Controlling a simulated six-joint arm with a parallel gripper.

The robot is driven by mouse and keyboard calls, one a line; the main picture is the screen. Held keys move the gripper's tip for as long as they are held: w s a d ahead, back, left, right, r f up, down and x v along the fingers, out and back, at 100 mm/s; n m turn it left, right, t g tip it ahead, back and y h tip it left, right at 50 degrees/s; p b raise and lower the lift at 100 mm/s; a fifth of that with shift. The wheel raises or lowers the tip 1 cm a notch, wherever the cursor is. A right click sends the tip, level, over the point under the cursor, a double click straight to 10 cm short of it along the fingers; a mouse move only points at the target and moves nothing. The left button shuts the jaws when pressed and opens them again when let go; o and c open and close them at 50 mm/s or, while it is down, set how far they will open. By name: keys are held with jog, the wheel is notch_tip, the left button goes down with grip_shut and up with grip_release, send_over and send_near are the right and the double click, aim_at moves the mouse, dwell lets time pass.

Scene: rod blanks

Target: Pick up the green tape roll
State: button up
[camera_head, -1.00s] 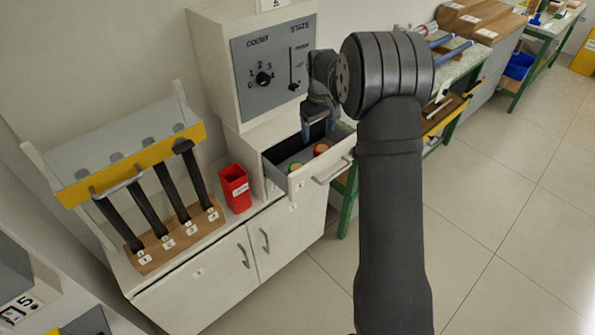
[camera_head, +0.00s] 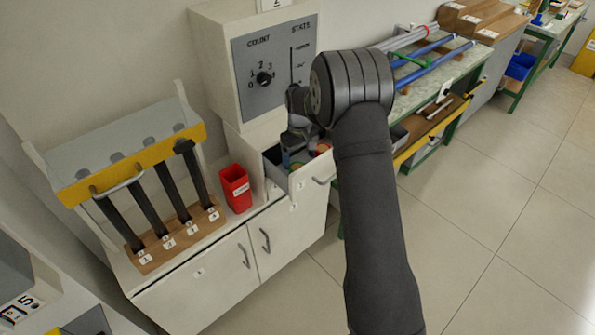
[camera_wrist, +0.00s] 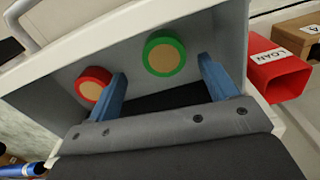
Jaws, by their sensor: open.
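The green tape roll (camera_wrist: 164,54) lies in the open drawer (camera_wrist: 224,40), with a tan centre, in the wrist view. A red tape roll (camera_wrist: 93,83) lies to its left in the same drawer. My gripper (camera_wrist: 162,68) is open, its two blue fingers apart, with the green roll showing between and slightly beyond the fingertips. The left finger is close to the red roll and overlaps its edge in the picture. In the head view my gripper (camera_head: 292,160) reaches down into the drawer and mostly hides the green roll. The red roll (camera_head: 322,147) shows partly beside it.
A red bin (camera_head: 236,188) stands on the cabinet left of the drawer; it also shows in the wrist view (camera_wrist: 278,70). A rack with black bars (camera_head: 150,205) is further left. The grey COUNT and STATE panel (camera_head: 272,68) stands behind. Drawer walls surround the gripper closely.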

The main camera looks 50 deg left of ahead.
jog(key=f, duration=0.5)
jog(key=shift+s+f, duration=0.15)
jog(key=shift+s, duration=0.1)
jog(key=c, duration=1.1)
